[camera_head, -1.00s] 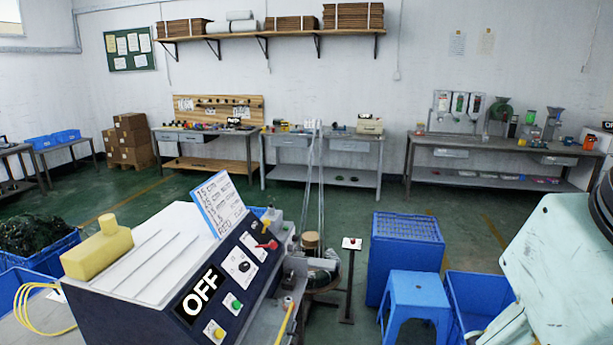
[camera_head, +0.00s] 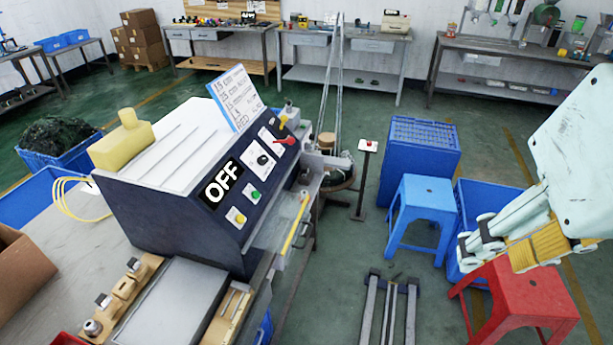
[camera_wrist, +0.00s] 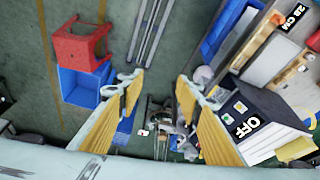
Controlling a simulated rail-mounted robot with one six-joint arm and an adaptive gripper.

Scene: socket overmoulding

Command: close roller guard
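A dark blue machine (camera_head: 170,215) with a white top and an OFF sign (camera_head: 222,184) stands on the bench in the head view. A yellow bar (camera_head: 296,222) runs along its right edge beside a pale, clear-looking panel; I take this for the roller guard, but its exact position is hard to tell. The machine also shows at the right of the wrist view (camera_wrist: 262,125). My gripper (camera_head: 478,236) is well to the right of the machine, above the floor. In the wrist view its yellow-padded fingers (camera_wrist: 160,92) are wide apart with nothing between them.
A red stool (camera_head: 515,300), a blue stool (camera_head: 422,205) and blue crates (camera_head: 425,135) stand right of the machine. A post with a red button (camera_head: 366,165) stands behind. A wooden fixture (camera_head: 125,295) and grey plate lie on the bench. Floor between bench and stools is partly clear.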

